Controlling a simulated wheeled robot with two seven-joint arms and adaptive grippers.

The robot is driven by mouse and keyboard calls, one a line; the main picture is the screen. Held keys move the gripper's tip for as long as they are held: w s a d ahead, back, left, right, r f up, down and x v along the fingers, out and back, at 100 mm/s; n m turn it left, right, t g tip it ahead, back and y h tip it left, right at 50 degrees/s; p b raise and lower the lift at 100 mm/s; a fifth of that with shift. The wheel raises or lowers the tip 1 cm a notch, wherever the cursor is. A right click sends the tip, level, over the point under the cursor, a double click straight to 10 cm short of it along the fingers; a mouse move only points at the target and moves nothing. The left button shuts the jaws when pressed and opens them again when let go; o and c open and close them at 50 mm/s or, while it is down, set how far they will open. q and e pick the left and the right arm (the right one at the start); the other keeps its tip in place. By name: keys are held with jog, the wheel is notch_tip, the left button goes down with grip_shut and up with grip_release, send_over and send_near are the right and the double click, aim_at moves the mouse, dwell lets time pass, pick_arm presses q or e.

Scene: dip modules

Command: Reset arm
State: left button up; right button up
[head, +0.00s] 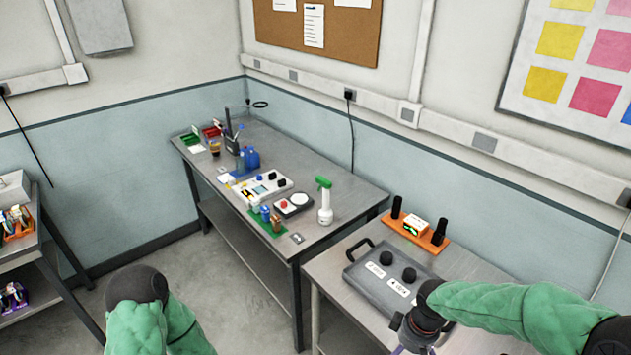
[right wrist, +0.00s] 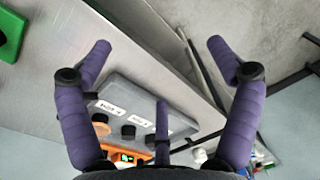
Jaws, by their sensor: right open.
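My right gripper (head: 412,345) is at the bottom of the head view, partly cut off by the picture's edge, beside the grey panel box. In the right wrist view its purple fingers (right wrist: 158,55) are spread apart with nothing between the tips. The grey panel box (head: 360,270) has black knobs, white labels and a handle, and lies on the near right table. It also shows beyond the fingers in the right wrist view (right wrist: 178,118). Of my left arm, only a green sleeve and black joint show at the lower left; its gripper is out of view.
An orange stand (head: 432,243) with black posts and a green-lit device is behind the box. The long grey table (head: 335,210) holds a white spray bottle (head: 325,203), a white module board (head: 262,187) and a green tray (head: 258,225). A shelf (head: 45,243) stands at far left.

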jog(key=s+a+f+m+y+b, duration=0.1)
jog(key=s+a+f+m+b, duration=0.1)
jog(key=f, duration=0.7)
jog(key=s+a+f+m+y+b, duration=0.1)
jog(key=s+a+f, duration=0.4)
jog(key=f, duration=0.5)
jog(key=s+a+f+m+y+b, duration=0.1)
jog(key=s+a+f+m+b, duration=0.3)
jog(key=f, duration=0.6)
jog(key=shift+a+f+m, duration=0.2)
jog(key=shift+a+m, duration=0.3)
jog(key=shift+a, duration=0.05)
